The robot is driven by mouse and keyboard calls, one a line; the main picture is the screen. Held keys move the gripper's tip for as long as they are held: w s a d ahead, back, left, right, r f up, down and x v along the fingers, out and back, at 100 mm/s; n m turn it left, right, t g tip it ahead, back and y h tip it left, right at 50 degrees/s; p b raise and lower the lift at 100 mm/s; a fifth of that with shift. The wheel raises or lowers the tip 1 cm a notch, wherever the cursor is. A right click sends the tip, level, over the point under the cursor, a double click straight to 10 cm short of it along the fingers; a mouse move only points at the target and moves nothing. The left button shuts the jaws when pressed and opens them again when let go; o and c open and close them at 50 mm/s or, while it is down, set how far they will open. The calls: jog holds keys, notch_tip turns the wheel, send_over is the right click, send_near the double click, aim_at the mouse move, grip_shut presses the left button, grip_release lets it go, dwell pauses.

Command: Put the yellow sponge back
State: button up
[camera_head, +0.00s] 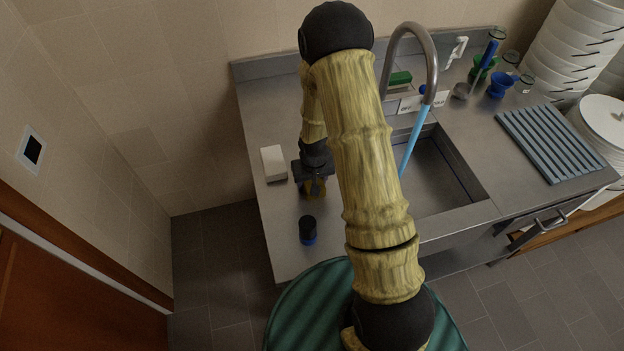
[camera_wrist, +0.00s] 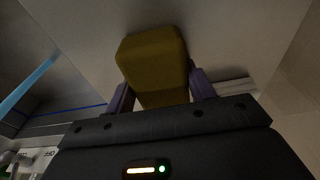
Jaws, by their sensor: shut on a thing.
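The yellow sponge (camera_wrist: 152,58) is a dull yellow block in the wrist view. My gripper (camera_wrist: 160,92) is shut on it, with one purple-grey finger on each side. In the head view my gripper (camera_head: 313,176) points down over the counter left of the sink, and only a small dark yellow part of the sponge (camera_head: 317,188) shows below it. I cannot tell whether the sponge touches the counter. A green block (camera_head: 400,79) sits behind the tap, beside a white label (camera_head: 411,103); my arm hides part of that area.
A white block (camera_head: 273,163) lies just left of my gripper, and a dark blue-black jar (camera_head: 308,230) stands in front. A curved tap (camera_head: 432,60) runs blue water into the sink (camera_head: 440,180). A slatted rack (camera_head: 556,145), blue cups (camera_head: 499,84) and stacked white bowls (camera_head: 570,50) are at right.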

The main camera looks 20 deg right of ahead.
jog(key=o, duration=1.1)
jog(key=shift+f, duration=0.1)
jog(key=r, duration=0.4)
jog(key=s+r, duration=0.1)
jog(key=r, duration=0.3)
jog(key=r+b, duration=0.1)
jog(key=r, duration=0.3)
jog(key=shift+s+r, duration=0.1)
jog(key=shift+s, duration=0.3)
jog(key=shift+t, duration=0.4)
jog(key=s+r, duration=0.3)
jog(key=s, duration=0.1)
jog(key=s+r, duration=0.2)
jog(key=s, duration=0.2)
jog(key=s+r, duration=0.3)
jog(key=s, duration=0.1)
jog(key=shift+s+r, duration=0.3)
jog(key=shift+r, duration=0.05)
